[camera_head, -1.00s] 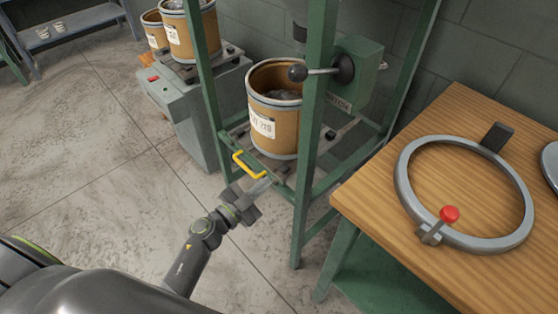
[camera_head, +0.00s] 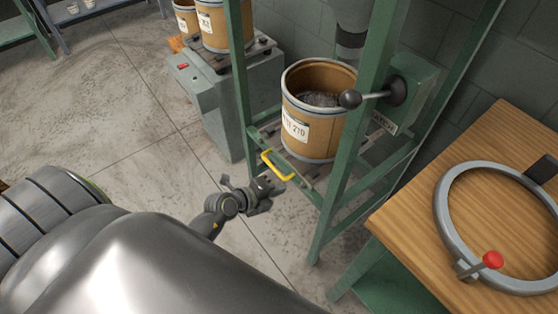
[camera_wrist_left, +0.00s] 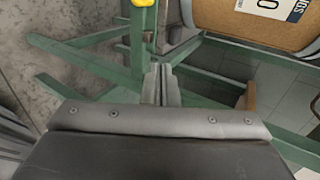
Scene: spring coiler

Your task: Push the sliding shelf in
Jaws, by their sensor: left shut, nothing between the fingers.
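The sliding shelf (camera_head: 302,181) is a low green platform in the green frame, with a yellow handle (camera_head: 277,166) on its front edge. A brown drum (camera_head: 312,135) with a white label stands on it. My left gripper (camera_head: 268,184) is shut and empty, close in front of the shelf's front edge, just below the handle. In the left wrist view, the shut fingers (camera_wrist_left: 161,84) point at the green front bar, with the yellow handle (camera_wrist_left: 144,3) at the top edge and the drum (camera_wrist_left: 262,22) at upper right. Whether the fingers touch the bar cannot be told. My right gripper is not in view.
A green upright post (camera_head: 356,150) rises right of the drum, beside a lever with a black knob (camera_head: 350,99). A wooden table (camera_head: 416,227) with a grey ring (camera_head: 446,222) stands at right. A grey cabinet (camera_head: 209,110) stands at left. The floor between is clear.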

